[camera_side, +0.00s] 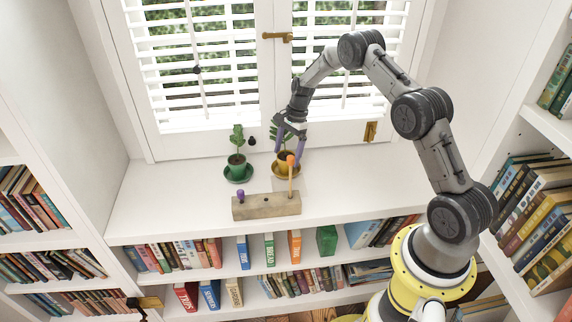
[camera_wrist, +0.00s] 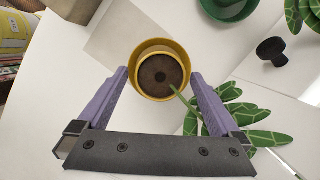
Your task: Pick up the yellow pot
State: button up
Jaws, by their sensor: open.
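The yellow pot (camera_side: 281,167) stands on the white window shelf, in what looks like a matching saucer. In the wrist view I look down on the yellow pot (camera_wrist: 142,88), with dark soil inside and a stem leading to green leaves (camera_wrist: 240,118) at the lower right. My gripper (camera_side: 290,150) is above it, pointing down. In the wrist view my gripper (camera_wrist: 159,75) is open, with one purple finger on each side of the pot. I cannot tell whether either finger touches it.
A green pot with a plant (camera_side: 237,168) stands on a green saucer to the left. A wooden block (camera_side: 262,207) with a purple knob and an orange-topped stick is close in front. A small black object (camera_side: 252,141) is near the window. The shelf's left side is clear.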

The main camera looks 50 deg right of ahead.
jog(key=shift+x, duration=1)
jog(key=shift+w, duration=0.1)
grip_shut()
